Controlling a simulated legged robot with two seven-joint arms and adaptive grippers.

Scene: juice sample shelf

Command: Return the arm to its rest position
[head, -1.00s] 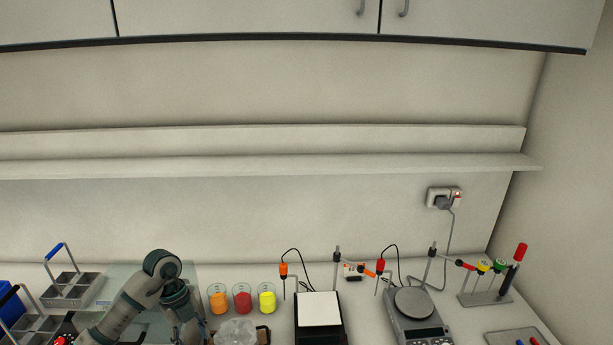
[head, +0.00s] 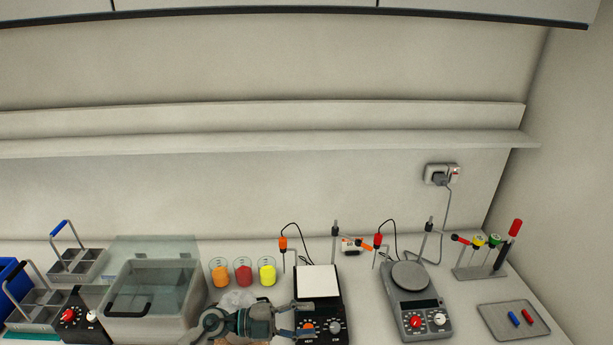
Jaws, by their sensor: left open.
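My left gripper (head: 304,319) is low in the head view, in front of the black hotplate with a white top (head: 318,283). Its fingers point right and are apart, with nothing seen between them. The gripper partly covers the hotplate's front and knobs. My left arm's wrist (head: 222,322) lies to the left of the gripper, over a crumpled clear item (head: 238,300) that is partly hidden. My right gripper is not in view.
Beakers of orange (head: 220,277), red (head: 243,274) and yellow (head: 267,274) liquid stand behind the arm. A lidded water bath (head: 150,320) is at left. A balance-like device (head: 417,318) and a tray (head: 493,325) are at right. A bare shelf (head: 300,144) runs above.

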